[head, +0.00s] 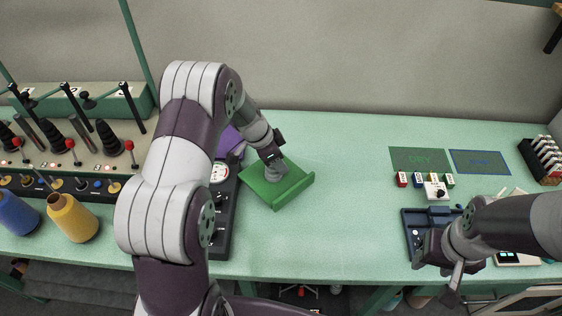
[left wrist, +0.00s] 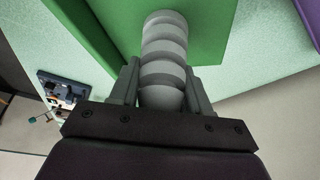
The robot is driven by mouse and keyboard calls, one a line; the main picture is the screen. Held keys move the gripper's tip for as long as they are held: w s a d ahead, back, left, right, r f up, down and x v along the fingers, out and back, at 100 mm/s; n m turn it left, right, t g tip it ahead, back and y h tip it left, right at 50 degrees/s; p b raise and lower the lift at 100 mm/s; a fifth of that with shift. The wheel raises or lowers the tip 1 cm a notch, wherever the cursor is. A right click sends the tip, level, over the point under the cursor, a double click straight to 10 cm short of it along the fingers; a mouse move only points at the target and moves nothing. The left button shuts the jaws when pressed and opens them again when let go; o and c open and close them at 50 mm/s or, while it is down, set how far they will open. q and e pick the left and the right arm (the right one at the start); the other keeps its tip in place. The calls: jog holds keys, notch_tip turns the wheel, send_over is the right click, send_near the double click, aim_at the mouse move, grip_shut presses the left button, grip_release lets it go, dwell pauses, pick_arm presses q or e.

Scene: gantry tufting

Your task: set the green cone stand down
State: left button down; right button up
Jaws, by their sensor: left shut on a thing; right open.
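The green cone stand (head: 292,187) is a flat green plate with a raised edge and a grey ribbed post. In the head view it is at the middle of the table, slightly tilted in the picture. My left gripper (head: 273,160) is shut on the grey post from above. In the left wrist view the post (left wrist: 164,48) sits between the two fingers of the left gripper (left wrist: 160,92), with the green plate (left wrist: 212,28) beyond it. I cannot tell whether the plate touches the table. My right gripper (head: 455,278) is open and empty near the table's front right edge.
Left of the stand are a dark control panel (head: 220,222) and a purple object (head: 231,142). Yellow (head: 72,218) and blue (head: 17,212) cones stand at the left. A dark blue tray (head: 418,222) and a green mat (head: 419,160) lie right. The table between is clear.

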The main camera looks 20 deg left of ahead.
pick_arm(q)
jog(key=shift+w+d+f, duration=0.15)
jog(key=shift+w+f, duration=0.15)
jog(key=shift+w, duration=0.3)
jog(key=shift+w+d+f, duration=0.1)
jog(key=shift+w+f, duration=0.2)
jog(key=shift+w, duration=0.25)
jog(key=shift+f+p, duration=0.25)
jog(key=shift+p, duration=0.1)
notch_tip(320, 180, down, 4)
jog(key=shift+s+a+r+p, duration=0.15)
jog(key=shift+r+p, duration=0.1)
jog(key=shift+p, duration=0.35)
jog(key=shift+f, duration=0.1)
jog(key=shift+f+b, duration=0.15)
jog(key=shift+b, duration=0.35)
jog(key=c, duration=0.5)
grip_release()
pick_arm(e)
jog(key=shift+d+r, duration=0.25)
jog(key=shift+r, duration=0.55)
